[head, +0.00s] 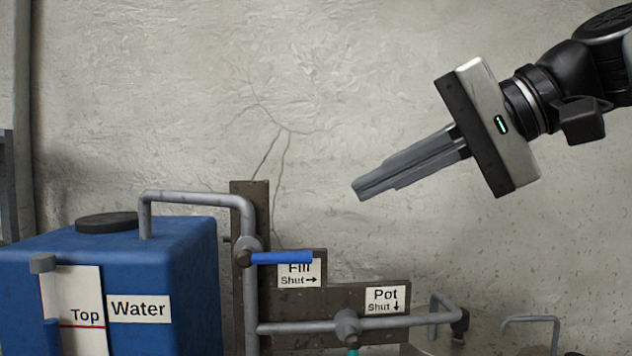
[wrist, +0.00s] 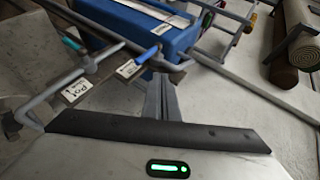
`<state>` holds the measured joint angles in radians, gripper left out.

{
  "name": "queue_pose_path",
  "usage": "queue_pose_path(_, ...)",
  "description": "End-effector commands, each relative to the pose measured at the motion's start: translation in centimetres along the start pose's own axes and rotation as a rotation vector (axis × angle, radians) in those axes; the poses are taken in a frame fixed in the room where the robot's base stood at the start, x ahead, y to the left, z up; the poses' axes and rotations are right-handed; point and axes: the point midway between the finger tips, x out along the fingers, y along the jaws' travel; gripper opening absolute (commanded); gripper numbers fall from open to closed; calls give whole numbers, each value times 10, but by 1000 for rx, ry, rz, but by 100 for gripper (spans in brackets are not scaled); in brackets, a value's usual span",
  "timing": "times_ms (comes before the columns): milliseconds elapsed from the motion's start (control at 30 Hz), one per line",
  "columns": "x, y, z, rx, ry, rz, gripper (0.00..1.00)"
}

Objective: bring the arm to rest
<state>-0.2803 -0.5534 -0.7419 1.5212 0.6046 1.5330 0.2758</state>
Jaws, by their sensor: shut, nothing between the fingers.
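My gripper (head: 358,190) is in the upper right of the head view, in the air in front of the wall. Its long grey fingers are together with nothing between them, and they point down and left. They are above and to the right of the blue-handled valve, apart from it. In the wrist view my gripper (wrist: 158,80) points toward the pipework and the blue tank. My arm reaches in from the right edge of the head view.
A blue water tank (head: 190,270) with a black cap stands at left. A grey pipe (head: 200,200) runs from it to the blue "Fill" handle (head: 282,257), which lies horizontal. A "Pot" sign (head: 385,299) is lower right. Rolled rugs (wrist: 303,45) show in the wrist view. The air around my gripper is clear.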

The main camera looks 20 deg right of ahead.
Motion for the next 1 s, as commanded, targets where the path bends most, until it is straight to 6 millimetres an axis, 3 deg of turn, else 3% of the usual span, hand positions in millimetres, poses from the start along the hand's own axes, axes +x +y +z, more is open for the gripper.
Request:
queue_pose_path(367, 2, 0, 1, -1, -2, 3, 0)
queue_pose_path(467, 17, 2, 6, -19, -11, 41, 0)
queue_pose_path(567, 52, 15, 24, -81, -29, 143, 0)
queue_pose_path(700, 112, 58, 64, -269, -57, 365, 0)
queue_pose_path(800, 140, 97, 93, -437, -81, 523, 0)
queue_pose_path(1000, 163, 159, 125, -695, -128, 725, 0)
